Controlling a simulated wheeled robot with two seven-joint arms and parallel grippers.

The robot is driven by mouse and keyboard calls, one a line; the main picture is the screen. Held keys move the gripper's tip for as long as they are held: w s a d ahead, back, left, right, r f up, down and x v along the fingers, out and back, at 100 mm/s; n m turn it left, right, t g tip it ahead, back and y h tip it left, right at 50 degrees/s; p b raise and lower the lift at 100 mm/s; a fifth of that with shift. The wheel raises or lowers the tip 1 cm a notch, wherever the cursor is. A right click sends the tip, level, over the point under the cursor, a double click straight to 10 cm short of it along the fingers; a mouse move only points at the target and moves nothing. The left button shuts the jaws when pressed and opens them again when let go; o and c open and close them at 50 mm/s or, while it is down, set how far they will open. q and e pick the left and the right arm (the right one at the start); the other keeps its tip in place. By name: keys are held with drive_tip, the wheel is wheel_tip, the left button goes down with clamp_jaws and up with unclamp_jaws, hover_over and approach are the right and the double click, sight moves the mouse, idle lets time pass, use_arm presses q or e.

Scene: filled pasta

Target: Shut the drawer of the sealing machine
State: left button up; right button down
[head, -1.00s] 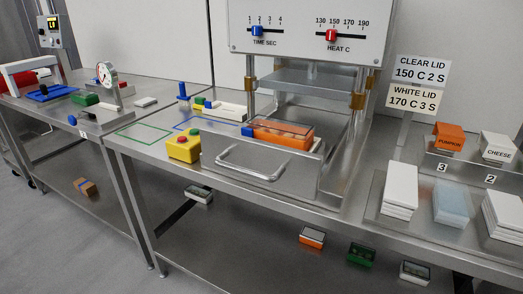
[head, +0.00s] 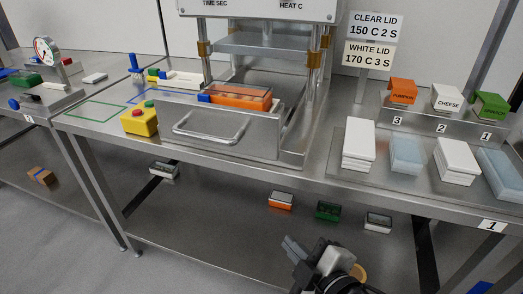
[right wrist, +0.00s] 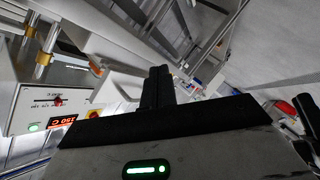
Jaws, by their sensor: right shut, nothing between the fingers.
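The sealing machine's drawer (head: 232,136) is a steel box with a bar handle (head: 210,128) on its front. It is pulled out toward me, in front of the machine's posts. An orange tray with a clear top (head: 240,96) sits in it, with a small blue part at its left end. The upper plate (head: 262,43) hangs above and behind the drawer. My right gripper (head: 292,243) is low in front of the table, below and to the right of the handle, apart from it. In the right wrist view its fingers (right wrist: 157,85) are together and empty. My left gripper is out of view.
A yellow button box (head: 139,122) stands left of the drawer. Stacks of white lids (head: 359,146) and clear lids (head: 406,155) stand on a tray at the right. Several small trays, one green (head: 327,211), lie on the lower shelf. The floor in front is clear.

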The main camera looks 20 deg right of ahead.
wheel_tip(320, 180, up, 10)
drive_tip(key=n+t, duration=0.3)
drive_tip(key=n, duration=0.4)
approach(266, 146)
drive_tip(key=w+a, duration=0.3)
use_arm(q)
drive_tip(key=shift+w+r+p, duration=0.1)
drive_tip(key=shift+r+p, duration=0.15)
drive_tip(key=shift+p, duration=0.25)
use_arm(e)
drive_tip(key=shift+w+d+f, duration=0.1)
drive_tip(key=shift+w+d, duration=0.4)
drive_tip(key=shift+w, duration=0.2)
drive_tip(key=shift+w+d+f, duration=0.15)
drive_tip(key=shift+w+d, duration=0.4)
drive_tip(key=shift+w, duration=0.1)
